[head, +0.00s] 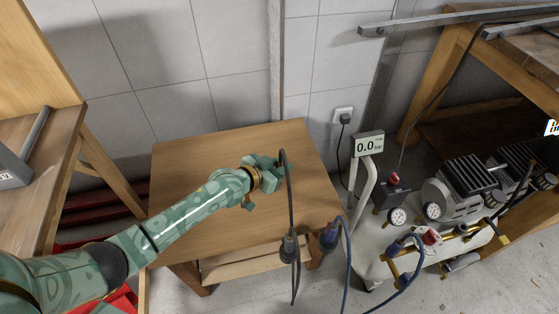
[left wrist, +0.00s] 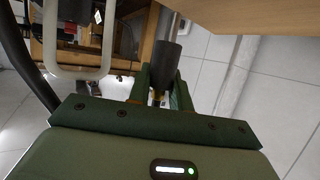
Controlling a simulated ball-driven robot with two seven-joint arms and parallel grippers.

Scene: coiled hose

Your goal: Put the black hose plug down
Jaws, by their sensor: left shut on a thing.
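My left gripper (head: 268,170) is above the small wooden table (head: 195,175), near its right half. In the left wrist view, my left gripper (left wrist: 160,92) is shut on the black hose plug (left wrist: 166,65), a dark cylinder with a paler metal stem at its far end. In the head view, the gripper hides most of this plug. A black hose (head: 289,190) arches beside the gripper and hangs down past the table's front edge. A dark connector (head: 289,247) shows along it there. I cannot tell whether the plug touches the table. My right gripper is not in view.
A blue connector (head: 329,238) with a blue hose (head: 347,265) is beside the table's front right corner. A compressor (head: 450,200) with gauges and a display (head: 368,145) stands right. A wooden bench (head: 50,150) is left. Most of the tabletop is clear.

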